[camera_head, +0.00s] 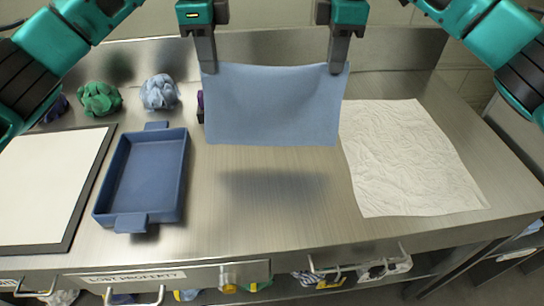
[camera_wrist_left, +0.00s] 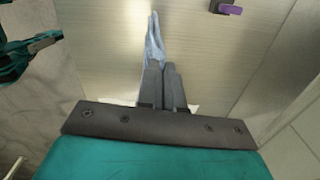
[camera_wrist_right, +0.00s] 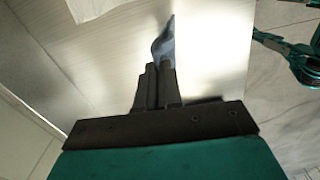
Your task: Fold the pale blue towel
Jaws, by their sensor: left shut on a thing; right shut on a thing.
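The pale blue towel (camera_head: 275,108) hangs in the air above the metal counter, spread between my two grippers, with its shadow on the counter below. My left gripper (camera_head: 209,68) is shut on its top left corner. My right gripper (camera_head: 337,68) is shut on its top right corner. The top edge sags slightly between them. In the left wrist view the towel (camera_wrist_left: 155,42) shows edge-on beyond the closed fingers. In the right wrist view the towel (camera_wrist_right: 164,42) shows as a narrow strip at the fingertips.
A blue tray (camera_head: 183,170) stands left of centre on the counter (camera_head: 270,240). A dark-edged white board (camera_head: 45,185) lies at far left. A wrinkled white cloth (camera_head: 405,155) lies at right. Crumpled green (camera_head: 99,98) and blue-grey (camera_head: 159,93) cloths sit at the back left. The centre is clear.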

